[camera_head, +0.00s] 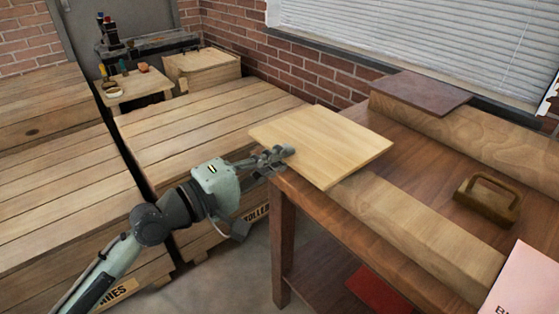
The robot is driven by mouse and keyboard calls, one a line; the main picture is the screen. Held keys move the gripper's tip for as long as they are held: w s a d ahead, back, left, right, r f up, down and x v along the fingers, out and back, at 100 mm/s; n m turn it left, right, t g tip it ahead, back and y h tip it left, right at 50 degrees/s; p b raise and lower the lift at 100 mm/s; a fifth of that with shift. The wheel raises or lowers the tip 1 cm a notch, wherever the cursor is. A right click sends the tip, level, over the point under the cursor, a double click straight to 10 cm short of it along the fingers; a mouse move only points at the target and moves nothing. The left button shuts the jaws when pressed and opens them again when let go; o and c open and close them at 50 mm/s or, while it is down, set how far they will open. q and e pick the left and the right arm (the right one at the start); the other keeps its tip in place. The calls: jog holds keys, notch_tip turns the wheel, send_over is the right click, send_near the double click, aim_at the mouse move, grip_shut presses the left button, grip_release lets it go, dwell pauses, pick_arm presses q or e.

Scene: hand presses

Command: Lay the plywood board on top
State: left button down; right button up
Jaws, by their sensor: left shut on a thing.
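The plywood board (322,145) is a pale, flat, roughly square sheet. It is over the left end of the brown table (425,165), and its near right corner overlaps the end of the front wooden beam (420,220). I cannot tell whether it touches the beam or is held just above it. My left gripper (287,153) is shut on the board's left edge, with the arm coming in from the lower left. A wooden block with an arched handle (487,197) sits on the table between the front beam and the back beam (480,130). My right gripper is not in view.
A dark brown slab (420,92) lies on the back beam's left end. A pink printed item (525,285) is at the lower right. A red item (380,290) lies on the table's lower shelf. Large wooden crates (200,130) fill the left, and a brick wall is behind.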

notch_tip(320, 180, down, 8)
jog(key=b, duration=0.8)
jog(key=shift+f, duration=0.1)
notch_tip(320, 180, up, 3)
jog(key=p, duration=0.3)
pick_arm(q)
jog(key=r+v, duration=0.3)
jog(key=v, duration=1.9)
